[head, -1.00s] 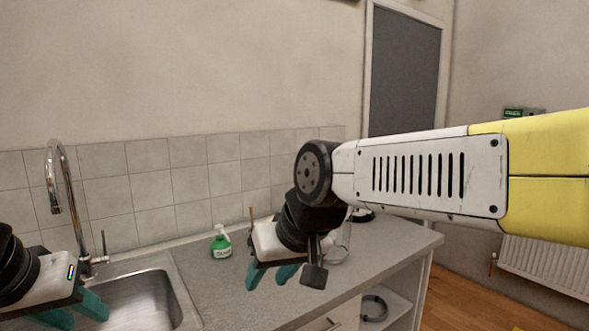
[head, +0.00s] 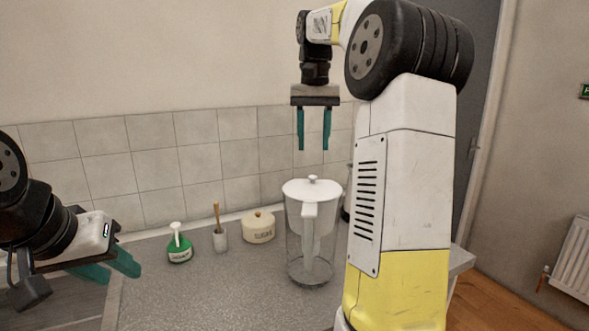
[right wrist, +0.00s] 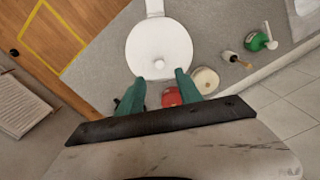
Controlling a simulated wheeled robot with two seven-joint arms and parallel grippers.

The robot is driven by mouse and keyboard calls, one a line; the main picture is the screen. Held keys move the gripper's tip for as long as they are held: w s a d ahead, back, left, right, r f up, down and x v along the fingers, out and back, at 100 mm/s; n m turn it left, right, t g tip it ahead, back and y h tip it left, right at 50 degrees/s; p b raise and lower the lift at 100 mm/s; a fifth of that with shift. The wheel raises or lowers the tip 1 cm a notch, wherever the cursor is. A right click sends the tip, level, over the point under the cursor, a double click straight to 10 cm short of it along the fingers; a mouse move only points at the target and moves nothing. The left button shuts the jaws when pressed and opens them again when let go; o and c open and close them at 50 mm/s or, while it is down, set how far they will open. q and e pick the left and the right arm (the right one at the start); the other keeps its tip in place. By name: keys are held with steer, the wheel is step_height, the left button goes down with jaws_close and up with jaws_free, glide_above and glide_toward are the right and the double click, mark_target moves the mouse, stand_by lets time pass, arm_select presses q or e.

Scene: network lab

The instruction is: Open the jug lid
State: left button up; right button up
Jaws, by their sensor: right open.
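The jug (head: 308,245) is clear with a white handle and stands upright on the grey worktop. Its round white lid (head: 312,190) with a small knob is on top; the lid also shows from above in the right wrist view (right wrist: 158,45). My right gripper (head: 314,146) points straight down above the lid, open and empty, with a gap between its fingertips and the knob. In the right wrist view the knob lies just beyond the fingertips. My left gripper (head: 122,272) is at the left, over the sink side, with nothing seen between its fingers.
A green spray bottle (head: 179,245), a small pot with a wooden-handled brush (head: 220,238) and a cream lidded jar (head: 258,227) stand left of the jug. A red object (right wrist: 172,97) shows behind the jug. The worktop's front left is clear.

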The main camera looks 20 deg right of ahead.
mark_target(313, 176)
steer(key=shift+d+f, duration=0.1)
steer(key=shift+f, duration=0.25)
step_height(313, 176, down, 7)
steer(key=shift+r, duration=0.1)
steer(key=shift+c, duration=0.4)
jaws_close()
stand_by(0.9)
